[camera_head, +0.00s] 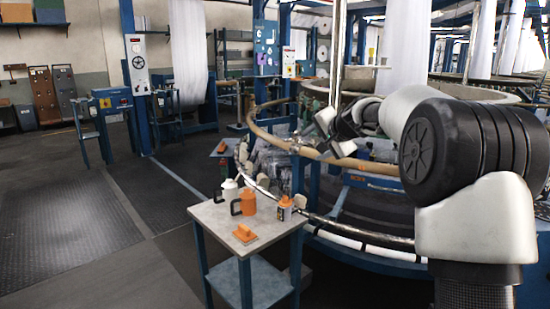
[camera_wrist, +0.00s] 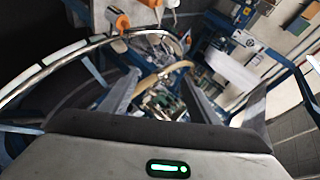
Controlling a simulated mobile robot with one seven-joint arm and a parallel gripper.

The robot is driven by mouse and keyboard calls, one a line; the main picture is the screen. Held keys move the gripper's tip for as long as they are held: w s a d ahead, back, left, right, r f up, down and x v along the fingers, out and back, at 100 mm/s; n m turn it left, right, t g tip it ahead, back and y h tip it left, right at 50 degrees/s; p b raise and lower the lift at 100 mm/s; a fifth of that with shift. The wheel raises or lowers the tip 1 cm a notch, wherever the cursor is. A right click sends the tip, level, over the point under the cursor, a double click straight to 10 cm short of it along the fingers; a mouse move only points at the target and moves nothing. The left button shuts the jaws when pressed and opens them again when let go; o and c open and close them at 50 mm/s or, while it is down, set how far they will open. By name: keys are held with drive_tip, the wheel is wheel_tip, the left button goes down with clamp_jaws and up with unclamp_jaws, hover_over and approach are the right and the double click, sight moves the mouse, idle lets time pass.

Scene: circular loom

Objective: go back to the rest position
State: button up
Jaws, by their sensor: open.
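My gripper (camera_wrist: 161,80) is open in the wrist view, with its two grey fingers apart and nothing between them. In the head view my arm reaches from the right across the circular loom (camera_head: 385,222). In the wrist view the loom's curved metal rail (camera_wrist: 62,66) and a tan ring (camera_wrist: 150,81) lie beyond the fingers. I cannot tell the distance to them.
A small side table (camera_head: 212,214) stands in front of the loom. It holds a white bottle (camera_head: 229,190), an orange bottle (camera_head: 248,201), an orange-and-dark container (camera_head: 284,208) and a flat orange tool (camera_head: 245,234). The dark floor (camera_head: 75,215) at left is clear.

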drive_tip(key=s+a+f+n+g+h, duration=0.2)
drive_tip(key=s+n+g, duration=0.35)
drive_tip(key=s, duration=2.95)
drive_tip(key=s+d+f+n+h, duration=0.1)
drive_tip(key=s+f+n, duration=0.1)
drive_tip(key=s+f, duration=0.35)
drive_tip(key=s+d+f+n, duration=0.2)
drive_tip(key=s, duration=0.7)
wheel_tip(320, 180, up, 26)
drive_tip(key=p, duration=2.6)
drive_tip(key=shift+s+h, duration=0.2)
drive_tip(key=shift+h, duration=0.1)
